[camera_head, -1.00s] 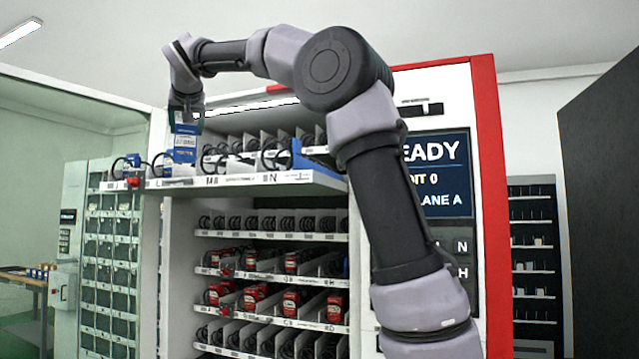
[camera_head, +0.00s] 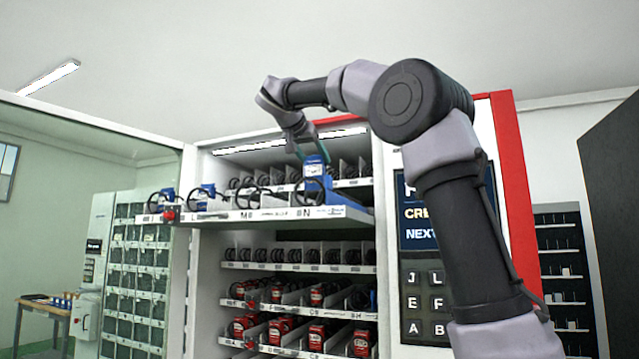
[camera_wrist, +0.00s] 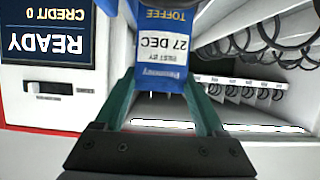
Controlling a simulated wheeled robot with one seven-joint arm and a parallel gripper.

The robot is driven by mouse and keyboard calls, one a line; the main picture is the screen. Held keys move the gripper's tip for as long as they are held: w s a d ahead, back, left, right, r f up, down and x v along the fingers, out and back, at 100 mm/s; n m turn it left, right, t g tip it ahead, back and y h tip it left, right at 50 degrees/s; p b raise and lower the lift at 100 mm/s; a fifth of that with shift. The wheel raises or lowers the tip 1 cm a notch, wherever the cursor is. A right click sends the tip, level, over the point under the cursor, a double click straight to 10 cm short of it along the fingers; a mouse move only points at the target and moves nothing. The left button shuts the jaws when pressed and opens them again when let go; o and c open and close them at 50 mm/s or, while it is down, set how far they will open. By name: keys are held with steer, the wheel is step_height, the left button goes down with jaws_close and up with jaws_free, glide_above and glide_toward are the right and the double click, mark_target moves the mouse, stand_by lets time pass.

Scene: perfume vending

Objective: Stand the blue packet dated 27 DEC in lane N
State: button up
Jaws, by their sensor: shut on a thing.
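A blue packet (camera_head: 316,170) is upright in my gripper (camera_head: 308,150), over the front of lane N (camera_head: 305,213) on the pulled-out top shelf. Its white label reads 27 DEC in the wrist view, where the packet (camera_wrist: 163,50) appears upside down. The gripper's green fingers (camera_wrist: 162,88) are shut on the packet's sides. Lane N's black coil shows around the packet's lower part. I cannot tell whether its base touches the lane floor.
Blue packets stand at the front of the lanes to the left, one in lane L (camera_head: 207,192) and one further left (camera_head: 166,197). Coils and dividers flank lane N. Red packets (camera_head: 281,327) fill lower shelves. The keypad panel (camera_head: 425,300) is to the right.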

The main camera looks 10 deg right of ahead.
mark_target(313, 174)
steer(key=shift+f, duration=2.6)
steer(key=o, duration=1.4)
steer(key=shift+f, duration=0.1)
